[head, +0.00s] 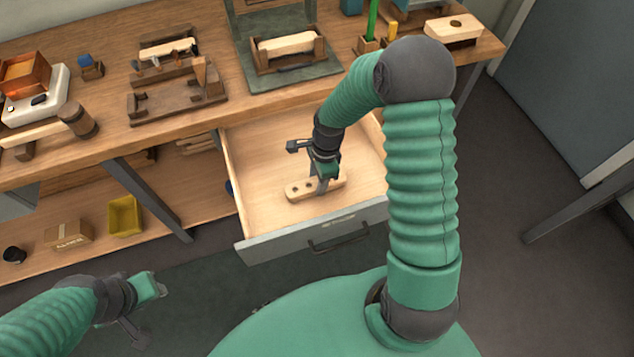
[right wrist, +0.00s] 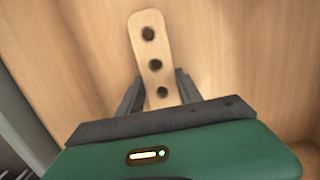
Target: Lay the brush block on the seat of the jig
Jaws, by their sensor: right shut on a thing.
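The brush block (head: 302,189) is a pale wooden bar with rounded ends and dark round holes, lying in the open drawer. In the right wrist view the block (right wrist: 151,50) shows three holes in a row. My right gripper (head: 322,185) reaches down into the drawer and is shut on the block, its fingers on either side of the near end. A brown wooden fixture (head: 160,103) with raised parts, apparently the jig, stands on the bench with no block visible on it. My left gripper (head: 142,303) is at the lower left, away from the bench; its fingers are unclear.
The drawer (head: 268,215) has raised walls around the block. Other holders with pale bars stand on the bench, one at the back left (head: 168,47) and one on a green base (head: 285,44). A holed wooden block (head: 455,29) sits at the right. A yellow bin (head: 124,217) is on the lower shelf.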

